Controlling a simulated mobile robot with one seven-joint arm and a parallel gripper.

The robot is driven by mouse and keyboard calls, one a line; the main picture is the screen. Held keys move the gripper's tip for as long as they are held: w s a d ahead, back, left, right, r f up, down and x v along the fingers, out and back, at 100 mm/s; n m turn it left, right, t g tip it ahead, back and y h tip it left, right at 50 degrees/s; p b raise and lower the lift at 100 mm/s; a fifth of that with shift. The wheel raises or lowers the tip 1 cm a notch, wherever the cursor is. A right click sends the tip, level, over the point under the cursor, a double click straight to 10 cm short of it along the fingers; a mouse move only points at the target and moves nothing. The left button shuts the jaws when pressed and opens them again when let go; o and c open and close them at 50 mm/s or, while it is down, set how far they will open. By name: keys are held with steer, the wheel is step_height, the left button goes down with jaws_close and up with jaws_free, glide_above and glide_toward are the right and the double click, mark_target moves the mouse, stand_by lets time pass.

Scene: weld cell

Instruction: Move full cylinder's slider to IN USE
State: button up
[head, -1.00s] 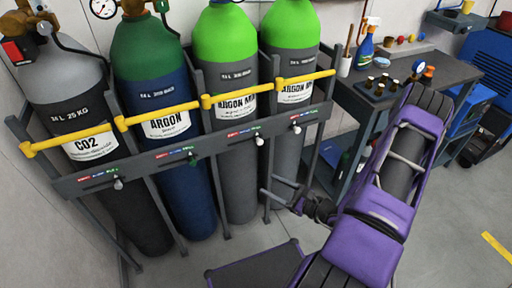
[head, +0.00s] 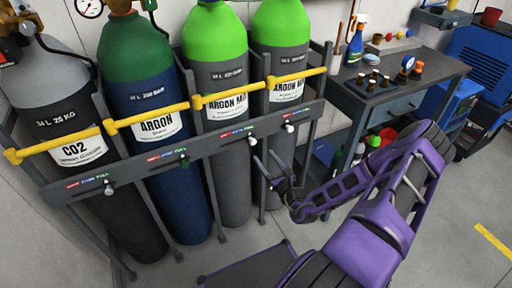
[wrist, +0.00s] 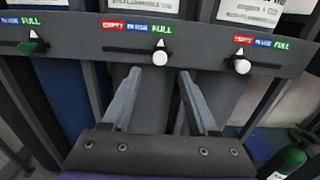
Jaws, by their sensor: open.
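Four cylinders stand in a grey rack: CO2 (head: 70,105), blue ARGON (head: 150,100), and two green-topped ARGON MIX cylinders (head: 215,40) (head: 282,25). The rack's rail (head: 140,168) bears an EMPTY/IN USE/FULL label and slider knob for each. The CO2 knob (head: 109,187), green ARGON knob (wrist: 27,47) and left mix's white knob (wrist: 160,59) sit under FULL. The right mix's white knob (wrist: 241,65) sits under EMPTY. My gripper (wrist: 160,80) is open and empty, its fingertips just below the left mix's knob, one to each side. I cannot tell whether they touch the rail.
Yellow bars (head: 225,97) cross the cylinders above the rail. A grey workbench (head: 405,88) with bottles and small parts stands to the right. A green bottle (wrist: 288,160) is low at right in the wrist view. Open floor (head: 450,210) lies at the right.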

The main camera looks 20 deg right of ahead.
mark_target(254, 143)
steer(key=w+b, duration=0.1)
steer(key=w, duration=0.6)
steer(key=shift+w+a, duration=0.1)
steer(key=shift+w, duration=0.15)
jaws_close()
stand_by(1.1)
